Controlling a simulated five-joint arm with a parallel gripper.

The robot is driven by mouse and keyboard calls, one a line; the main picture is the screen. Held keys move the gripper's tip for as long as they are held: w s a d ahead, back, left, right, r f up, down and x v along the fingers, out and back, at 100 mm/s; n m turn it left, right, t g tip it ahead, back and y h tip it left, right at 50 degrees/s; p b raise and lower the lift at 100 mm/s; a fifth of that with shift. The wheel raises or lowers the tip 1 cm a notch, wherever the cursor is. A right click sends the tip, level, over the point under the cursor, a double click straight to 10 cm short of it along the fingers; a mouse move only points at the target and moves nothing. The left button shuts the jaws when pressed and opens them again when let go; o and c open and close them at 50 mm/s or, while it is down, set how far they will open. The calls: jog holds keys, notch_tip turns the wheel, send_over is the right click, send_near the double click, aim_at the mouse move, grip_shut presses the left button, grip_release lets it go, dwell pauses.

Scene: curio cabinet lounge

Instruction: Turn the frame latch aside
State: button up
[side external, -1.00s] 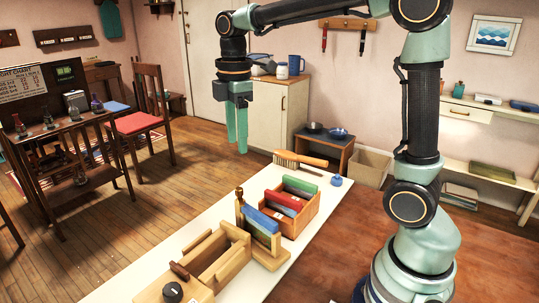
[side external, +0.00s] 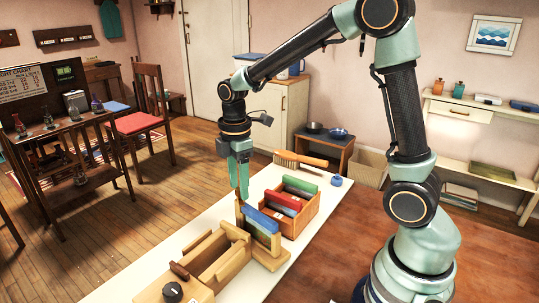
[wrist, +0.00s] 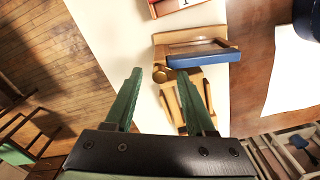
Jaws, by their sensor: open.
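The wooden frame (side external: 277,246) stands upright on the white bench top, with a blue panel (side external: 263,220) in it. It also shows in the wrist view (wrist: 203,48). The latch, a brown turned peg (side external: 238,214), is at the frame's left corner, its top hidden behind the fingers. In the wrist view the latch is a round brassy end (wrist: 160,74). My gripper (side external: 241,194) is open, pointing down over the latch. In the wrist view the latch lies between the fingertips (wrist: 159,76); I cannot tell whether they touch it.
An open wooden box (side external: 220,258) stands in front of the frame, with a black knob (side external: 172,291) near it. Behind the frame is a wooden tray (side external: 302,222) of red and green cards. A brush (side external: 300,160) and small blue item (side external: 336,181) lie at the far end.

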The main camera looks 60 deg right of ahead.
jog(key=shift+f, duration=0.1)
grip_shut()
jog(key=shift+m, duration=0.4)
jog(key=m, duration=0.4)
jog(key=shift+m, duration=0.4)
jog(key=m, duration=0.6)
jog(key=shift+m, duration=0.3)
grip_release()
